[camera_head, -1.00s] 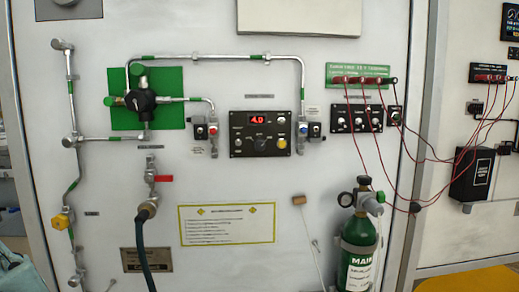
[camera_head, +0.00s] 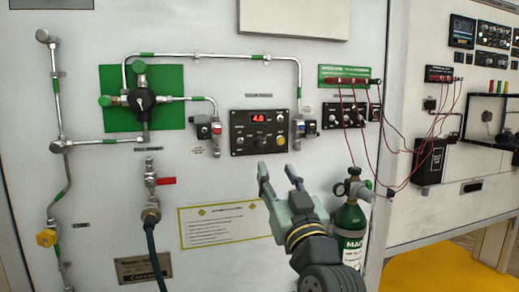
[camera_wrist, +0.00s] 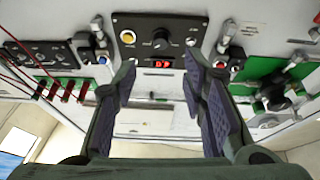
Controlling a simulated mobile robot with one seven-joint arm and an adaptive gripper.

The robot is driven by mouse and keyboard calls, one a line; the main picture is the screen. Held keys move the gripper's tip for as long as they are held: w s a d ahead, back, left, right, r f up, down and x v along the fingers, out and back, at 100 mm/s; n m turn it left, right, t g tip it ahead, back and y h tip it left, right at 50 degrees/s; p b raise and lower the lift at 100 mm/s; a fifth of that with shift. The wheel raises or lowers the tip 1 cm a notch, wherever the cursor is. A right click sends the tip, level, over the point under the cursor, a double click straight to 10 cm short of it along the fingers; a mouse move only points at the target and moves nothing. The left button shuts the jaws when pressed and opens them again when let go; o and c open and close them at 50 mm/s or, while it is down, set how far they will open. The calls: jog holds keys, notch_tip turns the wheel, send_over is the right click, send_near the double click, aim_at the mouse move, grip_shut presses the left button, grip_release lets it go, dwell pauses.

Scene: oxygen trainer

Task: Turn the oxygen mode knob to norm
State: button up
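The oxygen control panel (camera_head: 240,131) is a dark box on the white wall with a lit red display (camera_head: 261,118). Its black mode knob (camera_head: 261,142) sits low in the middle, beside a yellow button (camera_head: 281,141). My gripper (camera_head: 277,174) is just below the panel in the head view, open and empty, its fingers pointing up. In the wrist view the panel (camera_wrist: 180,27) appears upside down, with the knob (camera_wrist: 160,41) ahead between my open fingers (camera_wrist: 161,84). The gripper is apart from the knob. The knob's labels are too small to read.
Valve blocks (camera_head: 207,130) and (camera_head: 304,127) flank the panel, with metal pipes (camera_head: 215,56) above. A green cylinder (camera_head: 350,219) stands right of my arm. Red cables (camera_head: 357,133) hang at the right. A hose (camera_head: 155,240) hangs at the lower left.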

aim_at(262, 145)
jog(key=p+x, duration=0.3)
jog(key=x, duration=0.6)
jog(key=shift+w+a+r, duration=0.1)
jog(key=shift+w, duration=0.1)
grip_shut()
